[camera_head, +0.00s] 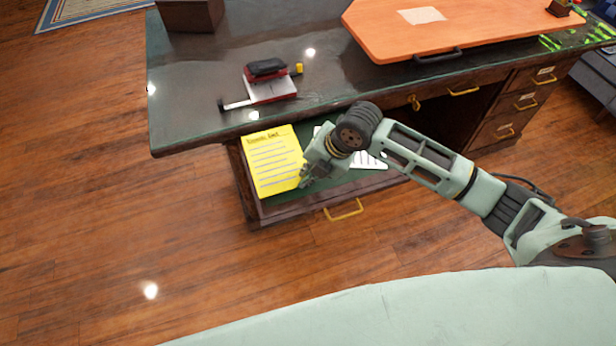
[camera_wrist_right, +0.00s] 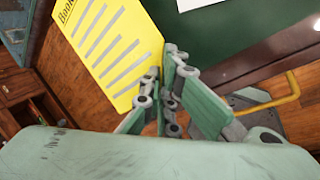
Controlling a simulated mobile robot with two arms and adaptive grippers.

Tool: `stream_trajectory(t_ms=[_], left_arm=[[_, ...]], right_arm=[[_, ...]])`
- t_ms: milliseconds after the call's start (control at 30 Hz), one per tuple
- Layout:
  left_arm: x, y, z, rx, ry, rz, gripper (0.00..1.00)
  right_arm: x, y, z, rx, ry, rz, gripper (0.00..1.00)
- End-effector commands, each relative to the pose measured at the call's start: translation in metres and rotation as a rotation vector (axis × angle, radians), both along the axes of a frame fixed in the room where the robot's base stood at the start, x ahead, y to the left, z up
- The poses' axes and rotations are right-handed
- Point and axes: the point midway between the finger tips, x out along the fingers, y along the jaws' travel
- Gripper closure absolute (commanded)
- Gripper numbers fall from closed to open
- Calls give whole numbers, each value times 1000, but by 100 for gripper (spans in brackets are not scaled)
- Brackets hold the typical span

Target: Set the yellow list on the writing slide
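The yellow list (camera_head: 272,162), a sheet with a title and grey lines, is over the left end of the pulled-out writing slide (camera_head: 322,186), which has a green top and brass handle. My right gripper (camera_head: 308,177) is at the list's right edge. In the right wrist view, the fingers (camera_wrist_right: 163,88) close together around the near edge of the list (camera_wrist_right: 105,45), and the slide's green top (camera_wrist_right: 205,40) shows beyond. Whether the sheet touches the slide or hovers just above it is unclear. My left gripper is not in view.
A white paper (camera_head: 368,160) lies on the slide, partly behind my right gripper. On the dark desk top (camera_head: 200,90) stand a red and white device (camera_head: 268,83) and an orange board (camera_head: 450,28). Wood floor (camera_head: 110,220) is clear at left.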

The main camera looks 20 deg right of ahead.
Motion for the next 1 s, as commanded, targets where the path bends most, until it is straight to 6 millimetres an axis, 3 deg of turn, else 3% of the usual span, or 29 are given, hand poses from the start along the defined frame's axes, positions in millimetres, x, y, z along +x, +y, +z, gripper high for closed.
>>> stream_trajectory(t_ms=[333, 667, 833, 1000], left_arm=[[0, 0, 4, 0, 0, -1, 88], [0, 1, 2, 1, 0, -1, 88], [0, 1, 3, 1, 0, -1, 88], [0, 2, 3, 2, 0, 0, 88]], right_arm=[[-1, 1, -39, 0, 2, -1, 100], [0, 0, -43, 0, 0, 0, 100], [-1, 0, -43, -1, 1, 0, 88], [0, 0, -43, 0, 1, -1, 88]])
